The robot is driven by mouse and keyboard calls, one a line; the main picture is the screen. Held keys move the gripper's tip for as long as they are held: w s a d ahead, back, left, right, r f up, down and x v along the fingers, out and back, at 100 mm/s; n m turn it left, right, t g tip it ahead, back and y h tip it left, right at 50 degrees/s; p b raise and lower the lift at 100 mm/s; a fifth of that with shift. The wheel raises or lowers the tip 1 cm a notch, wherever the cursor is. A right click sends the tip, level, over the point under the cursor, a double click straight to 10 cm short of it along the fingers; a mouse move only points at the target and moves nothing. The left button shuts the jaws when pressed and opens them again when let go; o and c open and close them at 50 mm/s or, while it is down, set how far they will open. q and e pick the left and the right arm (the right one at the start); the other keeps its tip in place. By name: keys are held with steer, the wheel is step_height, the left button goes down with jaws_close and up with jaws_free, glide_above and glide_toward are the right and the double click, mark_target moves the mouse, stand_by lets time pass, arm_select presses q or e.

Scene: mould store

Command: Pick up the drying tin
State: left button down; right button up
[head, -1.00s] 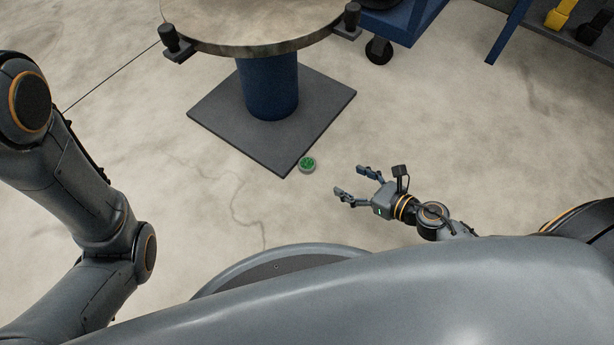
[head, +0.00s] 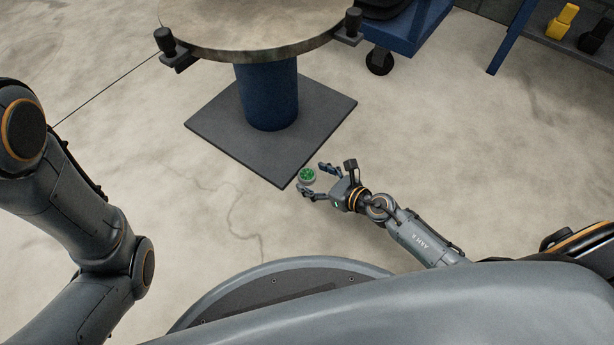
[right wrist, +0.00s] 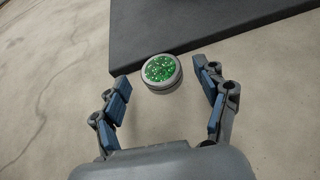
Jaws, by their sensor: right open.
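The drying tin (head: 306,175) is a small round grey tin with green beads showing on top. It is on the floor beside the near corner of the table's base plate. In the right wrist view the tin (right wrist: 162,72) lies ahead, between the lines of the two fingers, at about their tips. My right gripper (head: 313,179) is open around the near side of the tin, with nothing held. Its blue-padded fingers also show in the right wrist view (right wrist: 162,84), apart from each other. My left arm shows at the left of the head view, but its gripper is out of view.
A round table (head: 255,45) on a blue post (head: 268,95) stands on a dark square base plate (head: 225,130) just beyond the tin. A blue wheeled cart (head: 412,30) is at the upper right.

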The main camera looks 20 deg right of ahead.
mark_target(312, 177)
steer(key=shift+w+a+f, duration=0.35)
steer(key=shift+w, duration=0.2)
steer(key=c, duration=1.3)
steer(key=shift+r+p, duration=0.7)
steer(key=shift+r, duration=0.05)
steer(key=shift+c, duration=0.2)
step_height(312, 177, up, 2)
steer(key=shift+r+p, duration=0.1)
steer(key=shift+p, duration=1.05)
steer(key=s+d+r+p, duration=0.2)
steer(key=s+r, duration=0.2)
steer(key=s, duration=0.2)
steer(key=s+d+r+p, duration=0.3)
steer(key=s+r, duration=0.2)
steer(key=s, duration=0.2)
steer(key=shift+d+r, duration=0.2)
steer(key=shift+d, duration=0.05)
